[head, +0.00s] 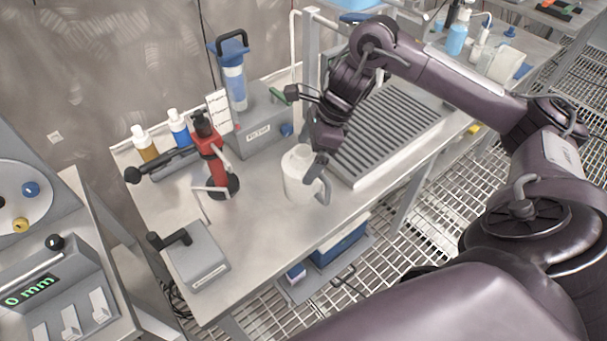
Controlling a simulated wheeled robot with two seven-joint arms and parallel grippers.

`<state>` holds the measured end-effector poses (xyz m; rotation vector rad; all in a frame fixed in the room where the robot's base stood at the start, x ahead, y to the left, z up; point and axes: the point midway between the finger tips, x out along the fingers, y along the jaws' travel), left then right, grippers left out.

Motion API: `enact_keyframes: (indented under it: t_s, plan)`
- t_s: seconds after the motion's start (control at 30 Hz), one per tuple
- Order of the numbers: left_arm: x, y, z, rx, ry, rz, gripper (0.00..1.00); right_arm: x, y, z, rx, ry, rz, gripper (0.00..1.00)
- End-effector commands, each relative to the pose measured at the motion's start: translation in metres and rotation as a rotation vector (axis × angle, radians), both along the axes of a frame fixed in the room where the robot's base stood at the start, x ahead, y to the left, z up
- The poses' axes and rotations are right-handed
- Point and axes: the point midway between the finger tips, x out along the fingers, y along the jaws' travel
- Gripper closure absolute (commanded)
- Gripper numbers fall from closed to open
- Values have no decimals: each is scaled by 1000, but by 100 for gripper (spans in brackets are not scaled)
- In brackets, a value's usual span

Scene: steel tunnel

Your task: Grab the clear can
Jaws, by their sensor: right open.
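The clear can (297,178) is a whitish, see-through vessel with a handle on its right side. It stands upright on the steel bench, in front of the ribbed tray. My right gripper (318,150) reaches in from the right, just above and at the right of the can's top. It is open, and one dark finger overlaps the can's upper right side in the picture. I cannot tell whether it touches the can. Part of the can's rim is hidden by the finger. My left gripper is not in view.
A red device (211,158) with a black lever stands left of the can. A grey box with a blue-topped cylinder (234,82) is behind. The ribbed tray (390,130) lies right. A small grey box (196,258) sits front left. Bare bench surrounds the can's front.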

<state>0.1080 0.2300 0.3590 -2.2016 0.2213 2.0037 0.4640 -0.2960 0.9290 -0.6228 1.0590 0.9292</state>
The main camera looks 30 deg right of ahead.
Motion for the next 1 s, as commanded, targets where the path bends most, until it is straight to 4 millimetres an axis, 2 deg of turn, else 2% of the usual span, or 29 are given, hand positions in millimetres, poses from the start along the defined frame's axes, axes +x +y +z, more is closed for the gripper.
enact_keyframes:
  t_s: [0.03, 0.3, 0.57, 0.9, 1.0]
  plan:
    - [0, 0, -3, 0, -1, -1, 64, -1, 2, -10, 3, 6, 0, 0]
    - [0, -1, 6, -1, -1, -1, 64, 2, 11, -39, 1, 4, -1, 0]
    - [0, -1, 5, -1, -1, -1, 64, 3, 12, -42, 0, 0, -1, 0]
    - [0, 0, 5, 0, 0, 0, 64, 3, 12, -42, 0, 0, -1, 43]
    - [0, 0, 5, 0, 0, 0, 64, 3, 12, -41, 1, -1, -1, 43]
